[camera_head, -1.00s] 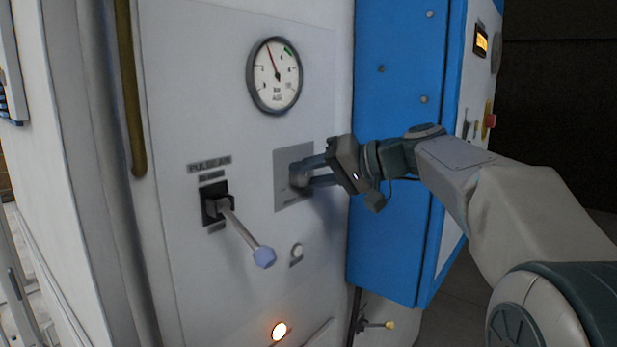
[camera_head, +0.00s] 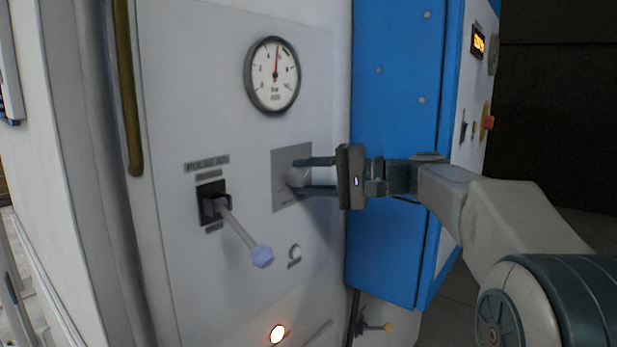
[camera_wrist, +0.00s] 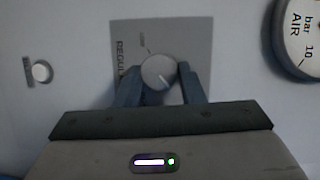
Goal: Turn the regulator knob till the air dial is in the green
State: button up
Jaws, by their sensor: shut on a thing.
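The round grey regulator knob (camera_head: 296,177) sits on a grey square plate (camera_head: 284,198) on the white panel. My gripper (camera_head: 304,177) is shut on the knob, one finger on each side. In the wrist view the knob (camera_wrist: 158,72) shows a pale pointer line between my fingertips (camera_wrist: 159,82). The air dial (camera_head: 273,75) is above the plate. Its red needle points almost straight up, a little right of vertical, just short of the green arc at the upper right. In the wrist view the dial (camera_wrist: 299,38) is cut off at the right edge.
A lever (camera_head: 237,228) with a pale blue end sticks out of the panel left of and below my gripper. A small white button (camera_head: 295,253) and a lit orange lamp (camera_head: 278,333) are below. A blue cabinet (camera_head: 394,150) stands close behind my wrist.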

dwell(0.4)
jog(key=o, duration=1)
jog(key=b+v, duration=0.1)
jog(key=v, duration=1.3)
jog(key=shift+w+f, duration=0.1)
